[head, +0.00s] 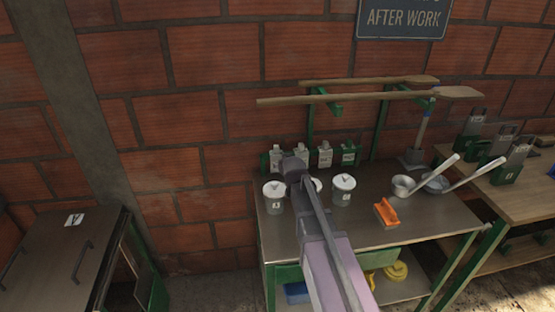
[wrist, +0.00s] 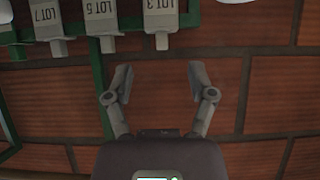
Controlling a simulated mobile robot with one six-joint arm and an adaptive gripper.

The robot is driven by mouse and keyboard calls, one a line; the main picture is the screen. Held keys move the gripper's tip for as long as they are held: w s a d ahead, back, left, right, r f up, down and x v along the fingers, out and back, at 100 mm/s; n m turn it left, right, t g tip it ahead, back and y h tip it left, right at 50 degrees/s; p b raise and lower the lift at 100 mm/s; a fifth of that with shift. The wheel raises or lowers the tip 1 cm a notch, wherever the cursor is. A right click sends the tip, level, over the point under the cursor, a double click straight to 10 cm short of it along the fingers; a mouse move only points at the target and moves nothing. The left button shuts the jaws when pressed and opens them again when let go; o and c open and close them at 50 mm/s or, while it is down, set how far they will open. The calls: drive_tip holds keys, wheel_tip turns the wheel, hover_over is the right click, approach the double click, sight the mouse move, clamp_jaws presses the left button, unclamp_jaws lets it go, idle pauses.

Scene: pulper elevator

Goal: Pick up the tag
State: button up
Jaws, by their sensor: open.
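Several grey-white lot tags stand in a row on a green holder at the back of the metal table. In the wrist view the tags marked LOT 7 (wrist: 48,18), LOT 5 (wrist: 101,14) and LOT 3 (wrist: 160,16) are at the top edge. My gripper (wrist: 161,72) is open and empty, its two fingers apart from the tags against brick wall.
White lidded cans (head: 342,191) stand in front of the tags, one partly behind my arm. An orange brush (head: 386,213) and ladles (head: 403,186) lie to the right. Long wooden paddles (head: 370,98) rest above on green brackets. A metal cabinet (head: 60,255) stands at left.

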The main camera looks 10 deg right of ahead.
sight(277, 147)
drive_tip(key=w+r+t, duration=0.1)
drive_tip(key=w, duration=0.1)
drive_tip(key=w+r+t, duration=0.1)
drive_tip(key=shift+w+r, duration=0.2)
drive_tip(key=shift+w, duration=0.15)
drive_tip(key=shift+b+x, duration=1.75)
drive_tip(key=shift+x, duration=2.6)
drive_tip(key=shift+b+x, duration=1)
drive_tip(key=shift+x, duration=1.6)
clamp_jaws()
